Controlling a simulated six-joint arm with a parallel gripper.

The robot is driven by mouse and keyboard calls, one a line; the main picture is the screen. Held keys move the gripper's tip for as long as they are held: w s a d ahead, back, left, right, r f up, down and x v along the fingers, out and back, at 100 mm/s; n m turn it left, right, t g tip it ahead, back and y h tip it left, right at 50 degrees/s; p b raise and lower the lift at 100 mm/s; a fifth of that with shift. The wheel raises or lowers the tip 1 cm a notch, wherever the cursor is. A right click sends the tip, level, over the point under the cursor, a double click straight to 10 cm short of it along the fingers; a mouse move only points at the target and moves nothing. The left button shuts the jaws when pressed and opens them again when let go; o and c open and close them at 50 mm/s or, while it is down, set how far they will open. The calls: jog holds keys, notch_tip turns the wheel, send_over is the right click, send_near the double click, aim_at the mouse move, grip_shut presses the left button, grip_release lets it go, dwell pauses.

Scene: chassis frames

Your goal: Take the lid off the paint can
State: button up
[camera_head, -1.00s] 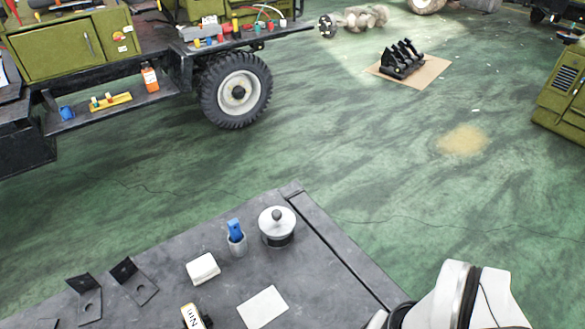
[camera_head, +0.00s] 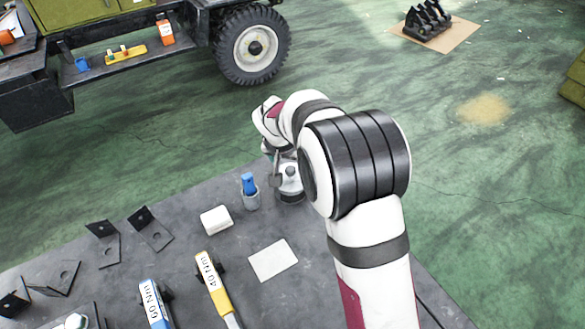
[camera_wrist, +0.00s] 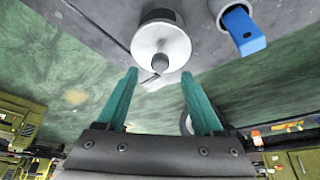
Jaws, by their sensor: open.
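The paint can (camera_head: 290,194) stands upright near the far corner of the dark table, partly covered by my arm in the head view. Its silver lid (camera_wrist: 147,48) is on it, with a dark round knob (camera_wrist: 160,63) in the middle. In the wrist view my gripper (camera_wrist: 157,82) is open, its two green fingers spread on either side below the lid's knob. The fingers look empty, and the knob lies between and just beyond their tips. I cannot tell whether anything touches. In the head view the gripper end is mostly hidden by my wrist.
A grey cup (camera_head: 250,199) with a blue-handled tool (camera_head: 248,183) stands close beside the can. A white block (camera_head: 216,220), a pale sheet (camera_head: 273,260), two torque wrenches (camera_head: 212,283) and black brackets (camera_head: 148,228) lie on the table (camera_head: 190,258). Bare tabletop lies between them.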

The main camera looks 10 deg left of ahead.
aim_at(290, 168)
jog(key=x, duration=0.5)
jog(key=shift+f, duration=0.1)
grip_shut()
